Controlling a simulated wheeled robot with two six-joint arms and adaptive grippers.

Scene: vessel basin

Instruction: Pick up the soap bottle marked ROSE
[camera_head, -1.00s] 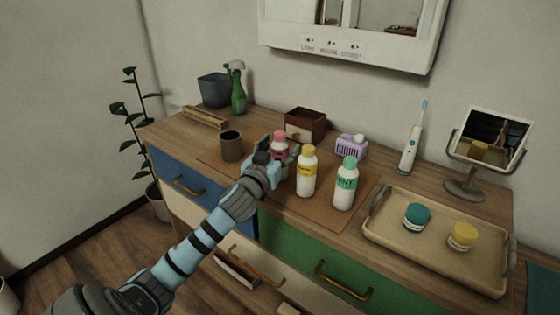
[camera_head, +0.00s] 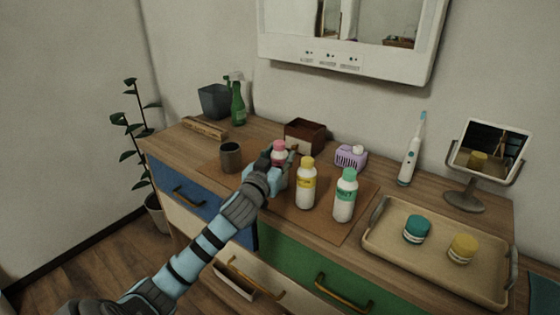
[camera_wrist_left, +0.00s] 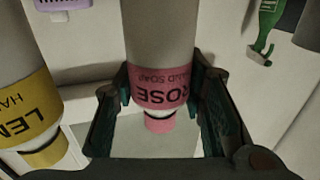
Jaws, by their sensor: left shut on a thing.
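The soap bottle marked ROSE (camera_wrist_left: 163,88) is white with a pink label and pink cap. It appears upside down in the left wrist view, between the two fingers. In the head view, its pink cap (camera_head: 279,147) shows above my left gripper (camera_head: 277,165), which hides much of its body. My left gripper (camera_wrist_left: 172,112) is shut on the bottle, one finger on each side of its label. Whether the bottle's base touches the mat cannot be seen. My right gripper is in neither view.
A yellow-labelled bottle (camera_head: 306,186) stands close to the right, with a green mint bottle (camera_head: 345,196) beyond. A grey cup (camera_head: 230,158) is left, a brown box (camera_head: 305,135) behind. A tray (camera_head: 384,246) with two jars lies right on the dresser. The bottles stand on a brown mat (camera_head: 325,229).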

